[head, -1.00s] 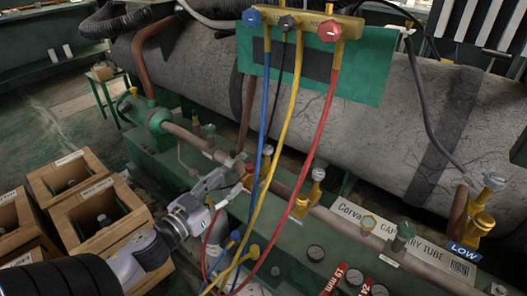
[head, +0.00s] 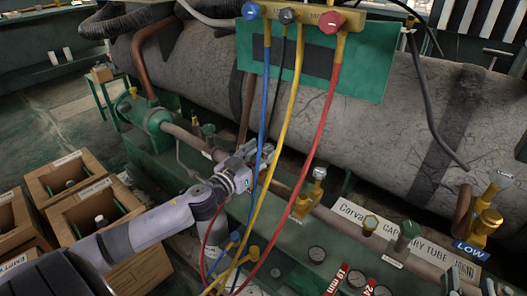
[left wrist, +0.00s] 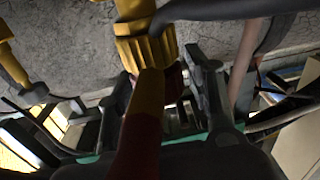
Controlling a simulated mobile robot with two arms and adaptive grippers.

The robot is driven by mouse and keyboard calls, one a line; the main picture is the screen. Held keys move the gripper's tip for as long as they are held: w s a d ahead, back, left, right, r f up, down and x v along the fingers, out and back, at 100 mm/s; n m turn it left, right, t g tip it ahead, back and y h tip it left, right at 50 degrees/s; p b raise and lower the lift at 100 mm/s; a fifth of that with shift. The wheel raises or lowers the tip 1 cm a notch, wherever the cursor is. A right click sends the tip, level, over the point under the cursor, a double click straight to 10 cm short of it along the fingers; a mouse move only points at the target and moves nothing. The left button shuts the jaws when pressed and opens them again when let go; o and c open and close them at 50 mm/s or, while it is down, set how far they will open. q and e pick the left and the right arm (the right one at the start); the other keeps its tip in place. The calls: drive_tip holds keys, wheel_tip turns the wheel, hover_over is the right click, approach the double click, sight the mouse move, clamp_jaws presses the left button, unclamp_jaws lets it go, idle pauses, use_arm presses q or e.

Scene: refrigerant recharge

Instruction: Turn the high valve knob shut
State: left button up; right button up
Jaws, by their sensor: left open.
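My left gripper (head: 254,160) reaches in from the lower left, at the pipe behind the blue and yellow hoses. Its fingers (left wrist: 203,98) are open in the left wrist view. A ribbed brass valve part (left wrist: 147,50) stands ahead of and between them, with a red and yellow hose end (left wrist: 147,100) in front. I cannot tell whether the fingers touch the brass. The valve's knob is not clearly visible; the gripper and hoses cover this place in the head view. A small grey part at the bottom right edge shows too little to read my right gripper's state.
The manifold has a red knob (head: 330,22) and hanging blue, yellow and red hoses (head: 325,110). Another valve (head: 318,178) stands right of my gripper. The valve labelled LOW (head: 486,220) is far right. Wooden crates (head: 62,172) stand at left; a grey tank (head: 400,120) lies behind.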

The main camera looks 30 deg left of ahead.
use_arm(q)
drive_tip(key=shift+w, duration=0.95)
use_arm(e)
drive_tip(key=shift+r, duration=0.35)
use_arm(q)
clamp_jaws()
